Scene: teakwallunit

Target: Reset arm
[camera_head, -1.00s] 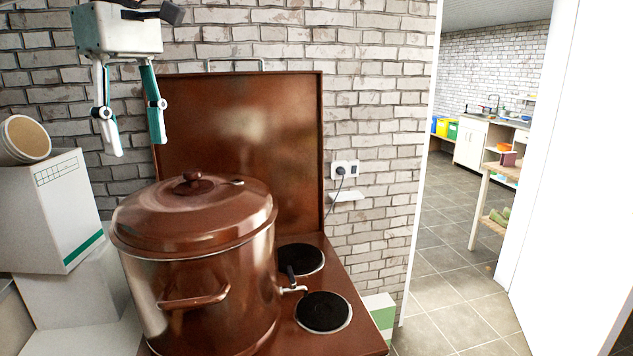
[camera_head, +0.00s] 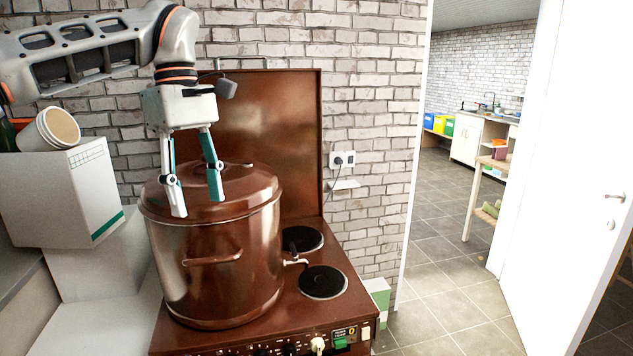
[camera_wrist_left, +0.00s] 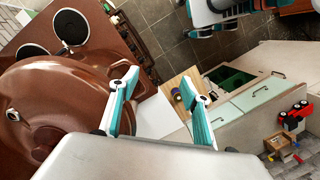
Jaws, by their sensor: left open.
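My left gripper (camera_head: 199,205) is open and empty in the head view, pointing down in front of the big brown lidded pot (camera_head: 222,262). In the left wrist view my left gripper (camera_wrist_left: 167,92) has its fingers spread, with nothing between them. The pot's lid (camera_wrist_left: 40,112) shows at the left of that view, to the side of the fingers. I cannot tell whether the fingers touch the pot. At the top of the wrist view a white and teal gripper (camera_wrist_left: 215,18), apparently my right one, shows only in part, and its jaws are unclear.
The pot stands on a brown stove (camera_head: 365,318) with two black burners (camera_head: 322,282) to its right. White boxes (camera_head: 65,195) with a white cup (camera_head: 58,128) on top stand at left. A white door (camera_head: 570,200) and open tiled floor lie at right.

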